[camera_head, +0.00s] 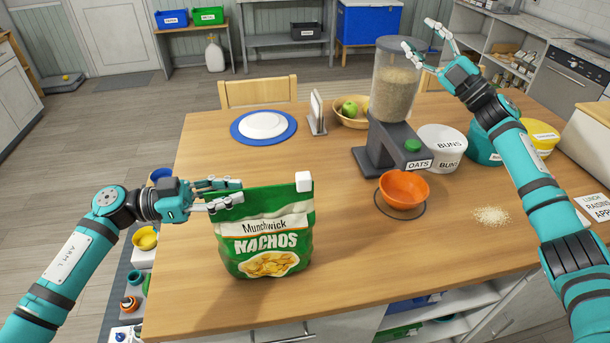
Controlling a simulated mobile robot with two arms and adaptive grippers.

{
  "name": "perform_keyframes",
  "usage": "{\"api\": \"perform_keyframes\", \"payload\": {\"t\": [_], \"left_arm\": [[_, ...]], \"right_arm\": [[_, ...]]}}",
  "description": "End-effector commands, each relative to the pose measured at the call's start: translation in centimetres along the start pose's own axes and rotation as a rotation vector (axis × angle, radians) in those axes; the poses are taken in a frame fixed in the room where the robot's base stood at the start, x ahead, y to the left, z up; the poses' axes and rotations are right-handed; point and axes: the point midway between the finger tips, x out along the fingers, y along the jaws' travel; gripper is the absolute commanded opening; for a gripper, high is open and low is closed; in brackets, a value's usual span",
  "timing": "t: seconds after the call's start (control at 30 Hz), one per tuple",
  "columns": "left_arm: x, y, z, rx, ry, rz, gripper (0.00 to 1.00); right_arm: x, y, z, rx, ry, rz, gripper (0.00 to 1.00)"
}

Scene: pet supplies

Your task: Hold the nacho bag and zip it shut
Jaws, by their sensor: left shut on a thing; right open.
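The green nacho bag (268,238), labelled Munchwick Nachos, stands upright near the table's front left. A white block, which looks like its zip slider (303,181), sits at the bag's top right corner. My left gripper (241,192) comes in from the left and is shut on the bag's top left edge. Its fingers hide part of that edge. I cannot tell how much of the top seam is open. My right gripper (420,36) is open and empty, raised high at the upper right beside the dispenser's hopper, well away from the bag.
An oats dispenser (380,150) stands right of the middle, with an orange bowl (404,187) in front. A bun tub (442,148), a fruit bowl (350,122) and a blue-rimmed plate (263,126) stand farther back. Spilled oats (491,216) lie at right.

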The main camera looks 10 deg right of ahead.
Motion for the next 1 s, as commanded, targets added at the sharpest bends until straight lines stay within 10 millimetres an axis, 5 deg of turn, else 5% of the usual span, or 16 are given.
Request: {"api": "perform_keyframes", "payload": {"t": [0.1,0.2,0.3,0.43,0.53,0.7,1.0], "left_arm": [[0.0,0.1,1.0,-0.012,-0.015,0.000,0.00],[0.0,0.1,1.0,-0.012,-0.015,0.000,0.00],[0.0,0.1,1.0,-0.012,-0.015,0.000,0.00],[0.0,0.1,1.0,-0.012,-0.015,0.000,0.00],[-0.1,0.1,1.0,-0.012,-0.015,0.000,0.00],[-0.1,0.1,1.0,-0.012,-0.016,0.000,0.00],[-0.1,0.1,1.0,-0.013,-0.016,0.000,0.00]], "right_arm": [[5.2,-3.3,-9.2,-0.187,0.295,-0.124,0.46],[7.9,-7.1,-16.8,-0.387,0.565,-0.242,0.46],[8.7,-11.5,-24.2,-0.619,0.878,-0.370,0.46],[6.8,-16.4,-30.4,-0.920,1.291,-0.545,0.46],[4.4,-18.9,-32.2,-1.129,1.594,-0.695,0.46],[1.2,-19.5,-31.2,-1.377,1.995,-0.966,0.46],[-0.6,-17.8,-29.0,-1.497,2.258,-1.227,0.46]]}}
